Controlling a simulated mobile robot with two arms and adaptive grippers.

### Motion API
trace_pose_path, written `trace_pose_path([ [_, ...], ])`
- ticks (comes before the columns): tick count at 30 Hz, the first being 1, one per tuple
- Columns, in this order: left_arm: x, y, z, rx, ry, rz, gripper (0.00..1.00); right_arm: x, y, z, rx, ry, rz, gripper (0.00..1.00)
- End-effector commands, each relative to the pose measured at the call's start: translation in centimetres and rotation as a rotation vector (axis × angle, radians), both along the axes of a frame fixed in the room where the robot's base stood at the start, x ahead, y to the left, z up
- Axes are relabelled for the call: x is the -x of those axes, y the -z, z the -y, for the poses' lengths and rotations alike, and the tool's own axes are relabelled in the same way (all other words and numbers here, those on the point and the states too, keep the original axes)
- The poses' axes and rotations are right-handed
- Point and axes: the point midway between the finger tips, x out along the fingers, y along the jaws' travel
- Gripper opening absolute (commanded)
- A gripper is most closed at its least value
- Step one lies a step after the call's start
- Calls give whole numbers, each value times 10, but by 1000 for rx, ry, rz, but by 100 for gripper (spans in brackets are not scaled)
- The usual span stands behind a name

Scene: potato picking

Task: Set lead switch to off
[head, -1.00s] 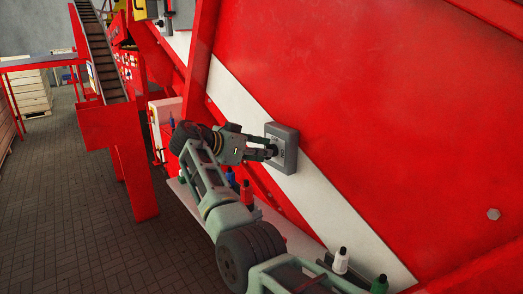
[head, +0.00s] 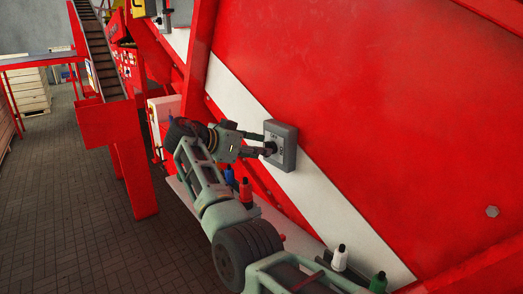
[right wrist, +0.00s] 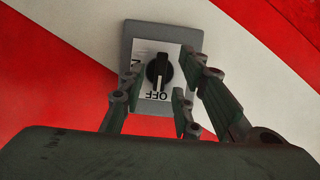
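The lead switch (head: 288,147) is a grey box on the white stripe of the red machine wall. In the right wrist view, its black rotary knob (right wrist: 159,70) sits on a white label (right wrist: 177,57). The knob stands upright in the picture, with its white mark pointing down at the word OFF (right wrist: 157,96). My right gripper (head: 267,143) is in front of the box. Its fingers (right wrist: 160,82) are spread on both sides of the knob, apart from it and empty. My left gripper is not in view.
Several bottles with coloured bodies, one red (head: 246,193), one white (head: 340,257) and one green (head: 378,283), stand along a ledge below my right arm. A red frame leg (head: 135,180) and a conveyor (head: 104,50) are at the left. The floor (head: 60,215) there is clear.

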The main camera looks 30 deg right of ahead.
Motion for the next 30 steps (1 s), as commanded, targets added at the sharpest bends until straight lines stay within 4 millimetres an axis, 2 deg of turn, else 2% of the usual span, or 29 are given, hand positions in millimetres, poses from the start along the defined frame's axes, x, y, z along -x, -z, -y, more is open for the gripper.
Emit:
trace_pose_path([
  [9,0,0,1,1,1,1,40,3,-26,-62,0,-3,0,30],
  [15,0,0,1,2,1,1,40,6,-36,-89,-2,-1,-2,30],
  [20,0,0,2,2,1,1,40,7,-39,-97,-2,1,-1,30],
  [30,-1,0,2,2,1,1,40,7,-40,-97,-2,1,-1,30],
])
